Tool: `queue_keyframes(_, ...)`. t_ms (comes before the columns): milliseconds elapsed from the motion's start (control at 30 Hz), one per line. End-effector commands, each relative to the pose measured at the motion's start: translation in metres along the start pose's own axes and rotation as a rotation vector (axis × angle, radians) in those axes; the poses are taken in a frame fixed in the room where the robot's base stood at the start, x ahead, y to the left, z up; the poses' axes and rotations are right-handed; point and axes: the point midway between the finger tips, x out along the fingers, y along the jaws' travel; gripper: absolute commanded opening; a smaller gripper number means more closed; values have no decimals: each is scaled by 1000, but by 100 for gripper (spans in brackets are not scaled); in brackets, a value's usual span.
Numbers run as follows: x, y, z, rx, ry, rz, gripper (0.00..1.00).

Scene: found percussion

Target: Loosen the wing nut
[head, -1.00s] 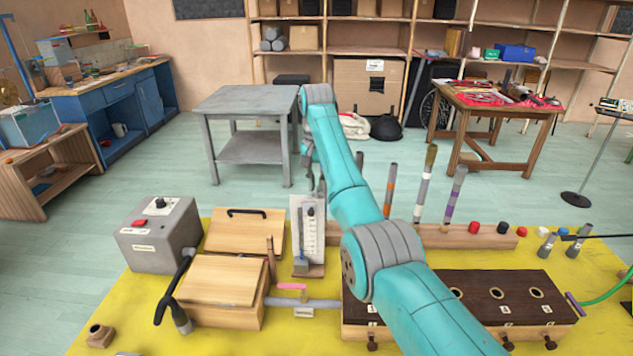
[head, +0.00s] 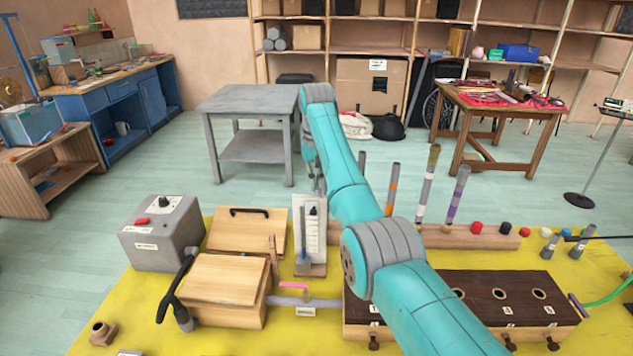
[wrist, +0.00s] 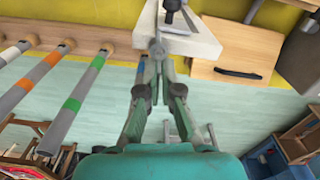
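A white upright board (head: 312,225) with a scale and a dark knob-like part (head: 313,211) stands on a small wooden base at the middle of the yellow mat. In the wrist view, the white board (wrist: 192,45) is at the top, with a dark part (wrist: 172,8) on it. My gripper (wrist: 158,45) has its fingertips together at the left edge of the board. A thin grey piece shows at the tips. I cannot tell whether it is the wing nut or whether the fingers hold it. No wing nut is clearly visible. In the head view my arm mostly hides the gripper.
A wooden box (head: 222,292) and a grey control box (head: 162,240) stand left of the board. Striped tubes (head: 426,185) rise from a wooden rail to the right. A dark-topped box (head: 480,290) is at the front right.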

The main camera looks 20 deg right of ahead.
Motion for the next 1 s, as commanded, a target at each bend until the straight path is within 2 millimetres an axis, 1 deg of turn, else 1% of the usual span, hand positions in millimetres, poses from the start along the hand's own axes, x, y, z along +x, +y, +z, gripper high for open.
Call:
queue_keyframes(67, 1, -1, 1, -35, -3, 0, 0)
queue_keyframes(333, 1, -7, 2, -298, -4, -1, 0)
queue_keyframes(467, 1, -8, 2, -345, -4, -1, 0)
queue_keyframes(767, 1, -8, 2, -362, -4, -1, 0)
queue_keyframes(867, 1, -10, 3, -441, -4, -1, 0)
queue_keyframes(1000, 1, -13, 5, -591, -4, -1, 0)
